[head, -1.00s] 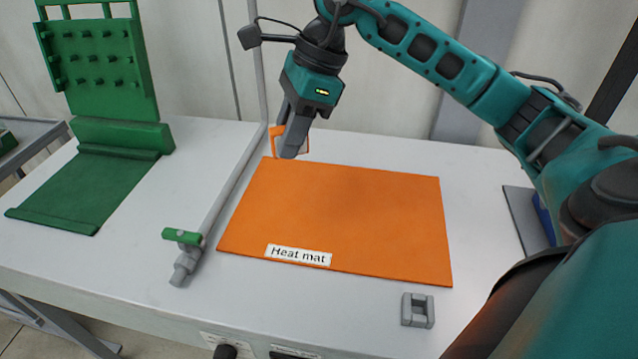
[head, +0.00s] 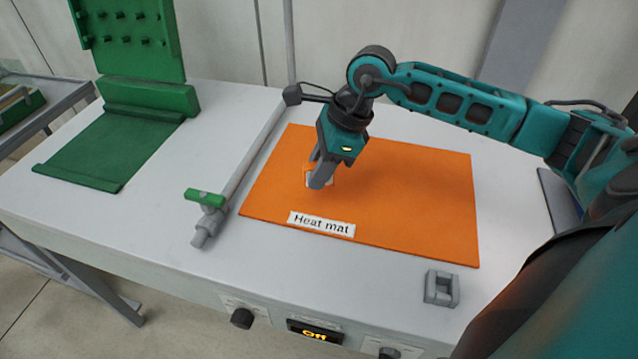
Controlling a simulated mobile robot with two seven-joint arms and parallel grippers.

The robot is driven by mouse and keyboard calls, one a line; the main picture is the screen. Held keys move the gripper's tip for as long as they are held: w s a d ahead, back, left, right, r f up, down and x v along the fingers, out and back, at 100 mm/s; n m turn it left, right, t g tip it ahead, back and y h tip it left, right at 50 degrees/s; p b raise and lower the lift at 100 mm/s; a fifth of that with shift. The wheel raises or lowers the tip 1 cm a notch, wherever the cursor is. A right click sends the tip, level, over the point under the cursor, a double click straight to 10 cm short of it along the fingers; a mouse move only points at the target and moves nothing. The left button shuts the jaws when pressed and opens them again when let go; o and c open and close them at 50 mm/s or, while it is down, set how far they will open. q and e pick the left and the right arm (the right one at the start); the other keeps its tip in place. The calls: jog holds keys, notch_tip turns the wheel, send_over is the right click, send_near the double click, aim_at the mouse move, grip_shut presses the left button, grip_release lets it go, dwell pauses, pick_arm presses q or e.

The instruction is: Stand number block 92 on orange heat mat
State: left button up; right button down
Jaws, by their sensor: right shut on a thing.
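The orange heat mat (head: 410,200) lies flat on the white bench, with a "Heat mat" label along its front edge. My right gripper (head: 318,184) points down over the left part of the mat. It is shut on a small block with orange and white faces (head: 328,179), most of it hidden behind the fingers. The number on the block cannot be read. I cannot tell whether the block touches the mat or is just above it. My left gripper is not in view.
A grey pipe with a green-handled valve (head: 205,197) runs left of the mat. A green pegboard stand (head: 115,150) is at the far left. A small grey bracket (head: 441,289) sits in front of the mat. A front panel display (head: 314,333) reads "Off".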

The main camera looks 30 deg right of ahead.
aim_at(319, 198)
jog(key=shift+f, duration=2.05)
jog(key=shift+f+b, duration=0.25)
jog(key=shift+b, duration=0.15)
jog(key=c, duration=0.9)
grip_release()
jog(key=shift+r, duration=0.15)
jog(key=shift+r+p, duration=0.2)
jog(key=shift+p, duration=0.15)
jog(key=v, duration=1.2)
jog(key=shift+s+f, duration=0.1)
